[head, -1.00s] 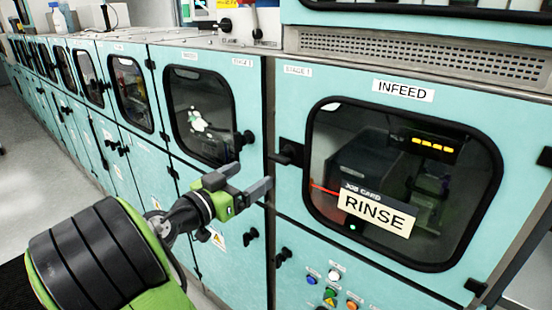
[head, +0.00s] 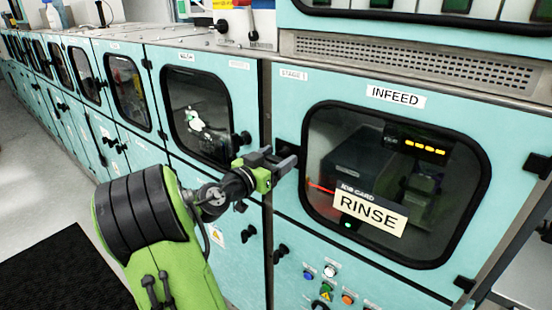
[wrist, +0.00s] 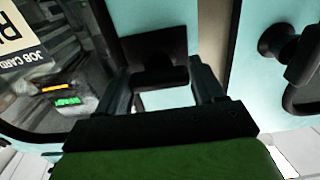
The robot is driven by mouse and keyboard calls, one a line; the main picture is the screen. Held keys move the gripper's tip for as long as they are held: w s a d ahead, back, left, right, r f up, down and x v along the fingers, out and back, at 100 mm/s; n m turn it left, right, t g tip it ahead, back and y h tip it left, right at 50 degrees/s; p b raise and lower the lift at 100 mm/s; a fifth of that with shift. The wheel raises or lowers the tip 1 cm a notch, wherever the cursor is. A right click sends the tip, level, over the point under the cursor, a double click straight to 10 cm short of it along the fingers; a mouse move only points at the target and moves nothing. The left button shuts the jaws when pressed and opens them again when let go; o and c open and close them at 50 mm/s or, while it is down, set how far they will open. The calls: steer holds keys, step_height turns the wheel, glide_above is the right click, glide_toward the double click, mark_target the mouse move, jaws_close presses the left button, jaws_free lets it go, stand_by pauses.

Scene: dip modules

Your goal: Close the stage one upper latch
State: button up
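The stage one upper latch (head: 287,147) is a black handle at the left edge of the door marked INFEED (head: 395,95). My gripper (head: 279,160) is at this latch and hides much of it in the head view. In the wrist view the latch is a dark block (wrist: 155,55) between and just beyond the two fingers of my gripper (wrist: 160,88). The fingers are apart, with a gap of light panel showing between them. I cannot tell whether either finger touches the latch. The door looks flush with the cabinet front.
A neighbouring door's black latch (head: 241,139) is just left of my gripper, and its knob shows in the wrist view (wrist: 285,45). A lower black latch (head: 280,253) and coloured buttons (head: 327,282) are below. The floor at left (head: 45,215) is open.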

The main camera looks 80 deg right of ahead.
steer(key=c, duration=0.5)
steer(key=n, duration=0.3)
steer(key=shift+w+n, duration=0.1)
steer(key=shift+n, duration=0.3)
steer(key=n, duration=0.3)
steer(key=shift+w+n, duration=0.1)
steer(key=shift+n, duration=0.3)
steer(key=n+p, duration=0.2)
steer(key=n, duration=0.3)
steer(key=n+p, duration=0.1)
steer(key=n, duration=0.1)
steer(key=n+p, duration=0.2)
steer(key=n, duration=0.1)
steer(key=shift+d+f, duration=0.1)
steer(key=shift+f, duration=0.1)
steer(key=shift+n, duration=0.3)
steer(key=shift+f, duration=0.1)
